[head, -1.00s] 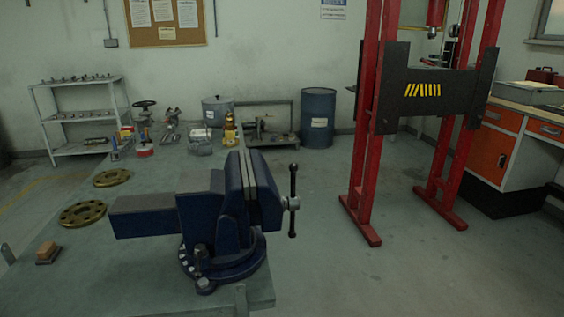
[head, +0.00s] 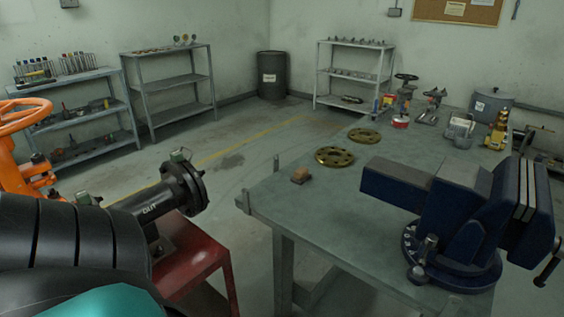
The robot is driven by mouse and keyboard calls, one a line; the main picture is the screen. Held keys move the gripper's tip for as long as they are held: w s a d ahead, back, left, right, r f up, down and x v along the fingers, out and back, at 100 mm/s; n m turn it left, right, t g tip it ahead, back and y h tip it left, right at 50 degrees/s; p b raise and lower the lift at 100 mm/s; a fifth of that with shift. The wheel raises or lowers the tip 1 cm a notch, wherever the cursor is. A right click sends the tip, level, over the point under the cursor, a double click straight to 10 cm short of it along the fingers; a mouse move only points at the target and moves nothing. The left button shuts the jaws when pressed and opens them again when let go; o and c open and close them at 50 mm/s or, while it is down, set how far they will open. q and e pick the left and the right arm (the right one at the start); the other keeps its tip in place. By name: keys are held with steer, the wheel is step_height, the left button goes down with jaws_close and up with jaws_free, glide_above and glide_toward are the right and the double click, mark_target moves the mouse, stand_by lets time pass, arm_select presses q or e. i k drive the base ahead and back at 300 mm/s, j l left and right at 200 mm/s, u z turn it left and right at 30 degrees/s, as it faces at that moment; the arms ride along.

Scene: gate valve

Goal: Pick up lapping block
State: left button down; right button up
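The lapping block is probably the small tan block (head: 300,175) on the workbench (head: 330,222), near the bench's left edge. It lies in front of two brass flange discs, the nearer disc (head: 334,156) and the farther disc (head: 364,135). Nothing touches the block from above. Neither of my grippers shows in the head view. A black and teal part at the lower left looks like my own arm, well apart from the block.
A large blue vise (head: 460,215) stands on the bench right of the block. A red stand (head: 195,262) with a black flanged pipe (head: 165,200) and an orange handwheel (head: 22,115) are at left. Bench top between block and vise is clear.

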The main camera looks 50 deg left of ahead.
mark_target(301, 175)
steer(key=u, duration=1.5)
